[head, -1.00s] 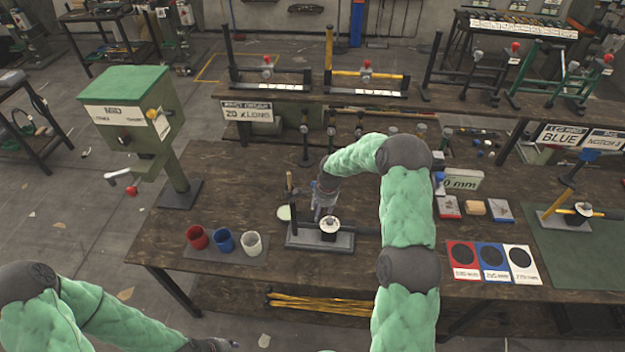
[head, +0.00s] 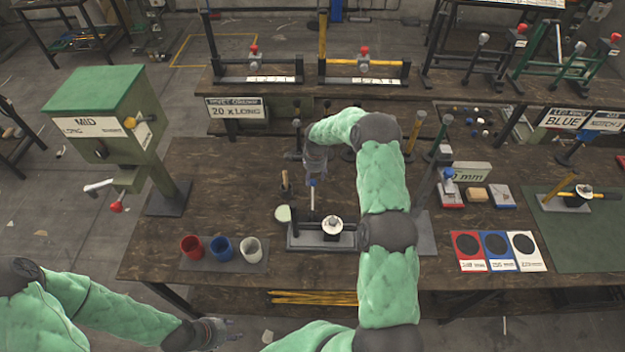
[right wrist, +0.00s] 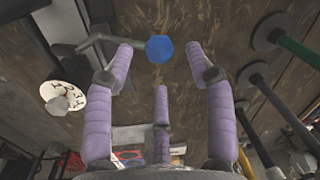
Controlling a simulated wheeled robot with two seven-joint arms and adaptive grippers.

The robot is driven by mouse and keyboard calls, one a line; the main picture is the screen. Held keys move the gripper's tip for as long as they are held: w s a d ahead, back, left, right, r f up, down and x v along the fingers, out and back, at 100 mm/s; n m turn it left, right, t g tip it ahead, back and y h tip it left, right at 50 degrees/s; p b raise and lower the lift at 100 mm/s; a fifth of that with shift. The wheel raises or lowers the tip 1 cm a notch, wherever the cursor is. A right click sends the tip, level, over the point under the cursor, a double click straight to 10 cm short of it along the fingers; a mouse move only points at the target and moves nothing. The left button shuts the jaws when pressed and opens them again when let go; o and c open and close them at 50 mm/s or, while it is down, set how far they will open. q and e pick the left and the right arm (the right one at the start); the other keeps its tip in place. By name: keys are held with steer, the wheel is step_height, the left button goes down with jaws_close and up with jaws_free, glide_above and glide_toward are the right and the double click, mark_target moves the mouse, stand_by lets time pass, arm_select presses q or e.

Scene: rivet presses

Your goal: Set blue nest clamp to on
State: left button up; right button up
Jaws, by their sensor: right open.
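The clamp lever with a blue knob (head: 312,182) stands upright at the grey nest fixture (head: 300,238), which carries a round white dial (head: 332,225). My right gripper (head: 314,172) is just above the knob, pointing down. In the right wrist view, the blue knob (right wrist: 159,49) shows between the spread purple fingers of my open right gripper (right wrist: 162,75); I cannot tell whether any finger touches it. The lever's grey rod runs left from the knob, and the dial (right wrist: 62,95) is at the left. My left gripper (head: 228,329) is empty near the table's front edge, its fingers apart.
Red (head: 192,247), blue (head: 222,246) and white (head: 251,248) cups stand left of the fixture. A green-topped press (head: 110,110) is at the left. My right arm hides the fixture's right end. Several upright levers stand behind and to the right.

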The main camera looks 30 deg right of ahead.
mark_target(313, 180)
steer(key=shift+w+f, duration=0.2)
steer(key=shift+f, duration=1.85)
jaws_close()
